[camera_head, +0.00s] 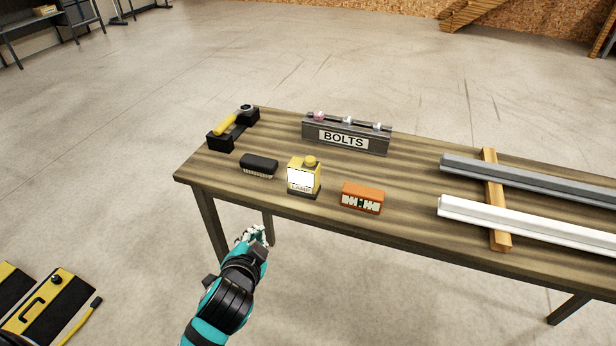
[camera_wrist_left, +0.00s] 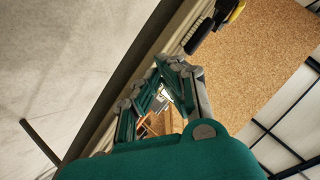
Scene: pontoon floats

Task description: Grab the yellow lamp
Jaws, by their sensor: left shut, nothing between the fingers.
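The yellow lamp (camera_head: 303,177) stands upright near the front edge of the wooden table, with a glowing white front panel and a yellow knob on top. My left gripper (camera_head: 256,236) is below and to the left of it, off the table's front edge and apart from the lamp. In the left wrist view the fingers (camera_wrist_left: 166,78) come together with nothing held. A bit of yellow shows at the top of that view, but I cannot tell what it belongs to. My right gripper is not in view.
On the table (camera_head: 400,237), a black brush (camera_head: 259,165) is left of the lamp and an orange block (camera_head: 362,197) right of it. A BOLTS bin (camera_head: 346,136) stands behind. Metal bars (camera_head: 530,217) lie at right.

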